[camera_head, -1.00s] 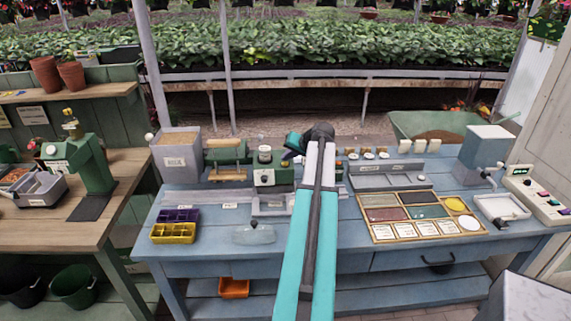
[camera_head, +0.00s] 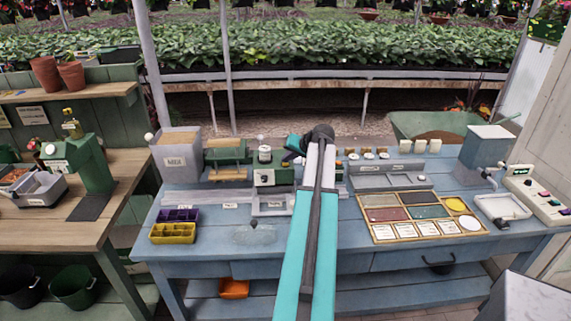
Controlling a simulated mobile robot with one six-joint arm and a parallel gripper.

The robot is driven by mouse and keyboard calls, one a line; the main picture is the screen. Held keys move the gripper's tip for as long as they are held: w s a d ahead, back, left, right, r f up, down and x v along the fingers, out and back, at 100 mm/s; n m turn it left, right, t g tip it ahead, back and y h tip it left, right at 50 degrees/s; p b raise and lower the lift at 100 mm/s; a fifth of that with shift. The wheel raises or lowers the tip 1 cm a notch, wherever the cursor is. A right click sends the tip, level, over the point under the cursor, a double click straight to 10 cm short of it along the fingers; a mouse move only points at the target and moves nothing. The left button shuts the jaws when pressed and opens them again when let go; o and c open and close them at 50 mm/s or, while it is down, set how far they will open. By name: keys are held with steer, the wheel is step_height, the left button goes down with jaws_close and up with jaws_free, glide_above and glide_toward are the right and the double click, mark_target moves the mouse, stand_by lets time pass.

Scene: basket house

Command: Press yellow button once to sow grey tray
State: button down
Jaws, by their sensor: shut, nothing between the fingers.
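A green machine (camera_head: 278,181) stands at the middle back of the blue bench, with a pale round part on its front. A grey tray (camera_head: 268,208) lies at its foot, partly covered by my teal and grey arm. I cannot make out a yellow button for certain. A control box (camera_head: 537,198) with several small coloured buttons stands at the right end; their colours are hard to tell. My arm rises from the bottom centre to a dark joint above the bench, then bends away behind itself. My gripper is not visible.
A purple tray (camera_head: 178,215) and a yellow tray (camera_head: 173,233) sit at the bench's left. A wooden box with compartments (camera_head: 376,232) lies right of my arm. A white tray (camera_head: 478,207) is beside the control box.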

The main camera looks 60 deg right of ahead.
mark_target(287, 166)
stand_by(0.6)
steer(key=shift+r+p, duration=0.35)
steer(key=shift+r, duration=0.55)
step_height(287, 166, up, 5)
steer(key=shift+p, duration=1.1)
stand_by(0.4)
